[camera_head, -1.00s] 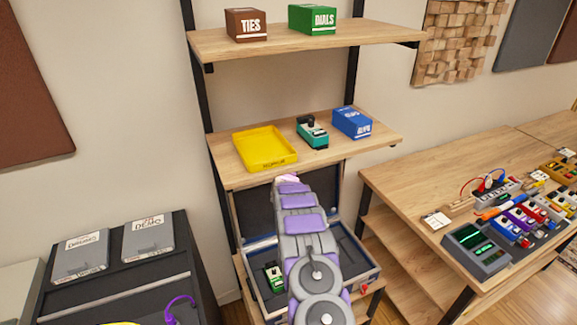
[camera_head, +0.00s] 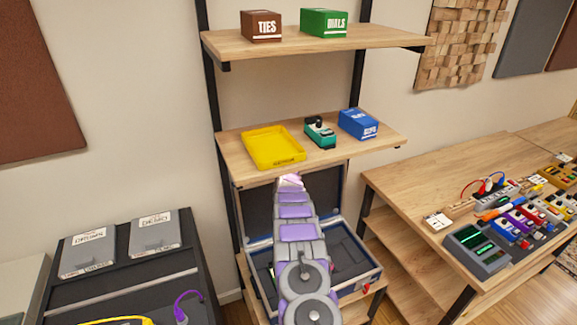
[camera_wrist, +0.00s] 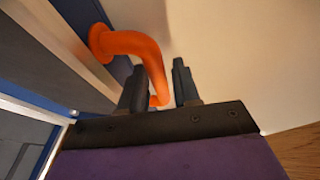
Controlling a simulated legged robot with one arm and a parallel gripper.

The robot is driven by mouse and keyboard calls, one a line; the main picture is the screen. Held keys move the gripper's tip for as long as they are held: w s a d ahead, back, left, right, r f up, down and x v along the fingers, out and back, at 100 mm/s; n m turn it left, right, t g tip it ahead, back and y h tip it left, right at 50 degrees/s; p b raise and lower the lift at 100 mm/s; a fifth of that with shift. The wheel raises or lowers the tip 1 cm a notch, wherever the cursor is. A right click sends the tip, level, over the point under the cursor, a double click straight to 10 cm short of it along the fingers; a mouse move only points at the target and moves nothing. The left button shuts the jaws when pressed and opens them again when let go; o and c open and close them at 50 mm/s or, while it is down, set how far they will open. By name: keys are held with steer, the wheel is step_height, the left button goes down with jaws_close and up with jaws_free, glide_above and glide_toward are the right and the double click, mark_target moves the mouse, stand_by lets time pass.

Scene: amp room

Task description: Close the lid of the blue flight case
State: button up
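The blue flight case (camera_head: 358,262) stands open on a lower shelf, partly hidden behind my arm. Its lid (camera_head: 258,212) is raised at the back, with the dark lining showing. In the wrist view an orange curved handle (camera_wrist: 140,42) stands out from a blue and grey surface at the upper left, probably the lid. My gripper (camera_wrist: 160,85) has its two dark fingers apart, and the handle's lower end shows between them. I cannot tell whether they touch it. In the head view my arm's end is at the lid's top edge, with the fingers not clear.
Close above the lid is a shelf (camera_head: 226,160) with a yellow tray (camera_head: 272,150), a green pedal (camera_head: 320,134) and a blue box (camera_head: 358,124). A wooden desk (camera_head: 410,180) with gear stands right; a dark cabinet (camera_head: 130,285) stands left.

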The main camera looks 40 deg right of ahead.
steer(key=shift+d+f, duration=0.1)
steer(key=shift+d, duration=0.15)
steer(key=shift+c, duration=0.7)
steer(key=shift+s+d+f, duration=0.15)
steer(key=shift+s+d, duration=0.05)
steer(key=shift+d, duration=0.75)
jaws_close()
steer(key=shift+a+f, duration=0.1)
steer(key=shift+a, duration=0.1)
steer(key=shift+s, duration=0.1)
